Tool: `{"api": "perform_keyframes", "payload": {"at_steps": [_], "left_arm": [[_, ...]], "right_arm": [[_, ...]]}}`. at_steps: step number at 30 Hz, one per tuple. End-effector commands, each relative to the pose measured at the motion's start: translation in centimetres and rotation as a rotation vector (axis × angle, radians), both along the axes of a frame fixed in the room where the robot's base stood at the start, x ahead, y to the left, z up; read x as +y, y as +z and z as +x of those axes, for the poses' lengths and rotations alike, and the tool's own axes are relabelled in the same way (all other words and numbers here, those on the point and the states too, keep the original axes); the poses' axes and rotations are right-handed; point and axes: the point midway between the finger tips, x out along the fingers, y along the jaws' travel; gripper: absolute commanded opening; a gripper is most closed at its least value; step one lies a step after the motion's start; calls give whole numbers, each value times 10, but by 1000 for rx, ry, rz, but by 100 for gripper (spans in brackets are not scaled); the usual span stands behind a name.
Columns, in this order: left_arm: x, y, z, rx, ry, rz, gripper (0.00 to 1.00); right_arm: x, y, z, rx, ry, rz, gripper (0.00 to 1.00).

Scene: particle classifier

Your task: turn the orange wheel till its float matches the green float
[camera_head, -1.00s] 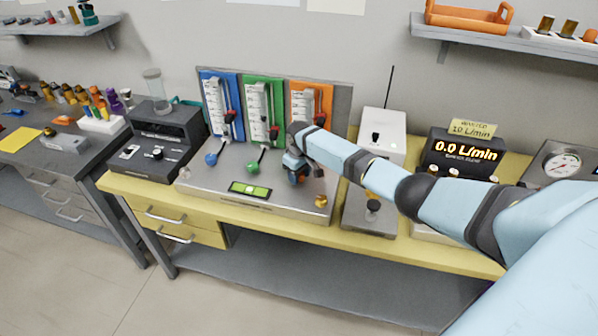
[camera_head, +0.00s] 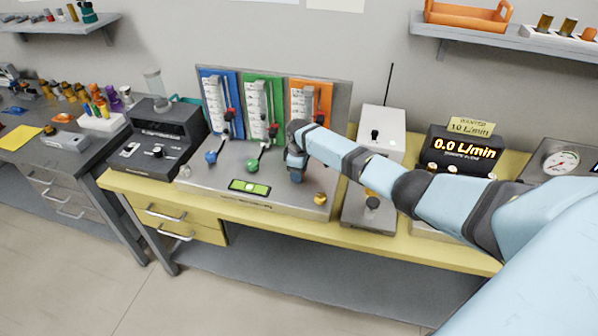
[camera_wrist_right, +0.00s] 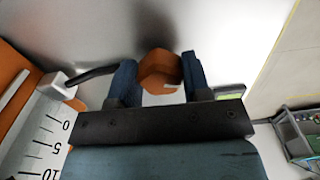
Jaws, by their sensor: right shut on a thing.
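The orange wheel (camera_wrist_right: 160,72) is between the two fingers of my right gripper (camera_wrist_right: 158,80) in the right wrist view, and the gripper is shut on it. In the head view my right gripper (camera_head: 296,172) points down at the metal panel and hides the wheel. The orange flowmeter (camera_head: 312,97) stands behind it; its lower part is hidden by my arm, and its float cannot be made out. The green flowmeter (camera_head: 263,105) stands to its left, with the green wheel (camera_head: 253,165) below. Its float is too small to read. My left gripper is out of view.
The blue flowmeter (camera_head: 219,100) with its blue wheel (camera_head: 211,157) is at the left of the panel (camera_head: 228,196). A spirit level (camera_head: 249,187) lies at the panel's front. A brass knob (camera_head: 320,198) is right of my gripper. A display (camera_head: 465,149) reads 0.0 L/min.

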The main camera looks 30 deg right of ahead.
Motion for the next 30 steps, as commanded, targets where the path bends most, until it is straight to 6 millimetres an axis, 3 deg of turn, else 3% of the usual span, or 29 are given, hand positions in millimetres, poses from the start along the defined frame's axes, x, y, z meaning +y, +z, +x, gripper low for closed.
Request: {"api": "perform_keyframes", "payload": {"at_steps": [8, 9, 12, 23, 30], "left_arm": [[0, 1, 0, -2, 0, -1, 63], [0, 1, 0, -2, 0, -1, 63], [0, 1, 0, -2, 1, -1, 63], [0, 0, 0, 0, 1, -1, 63], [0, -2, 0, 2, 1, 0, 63]], "right_arm": [[1, 0, 0, -1, 1, 2, 20], [1, 0, 0, -1, 1, 2, 46], [1, 0, 0, 0, 1, 1, 69], [0, 5, 0, -1, 0, 1, 69], [0, 47, 1, -5, 1, 0, 69]]}}
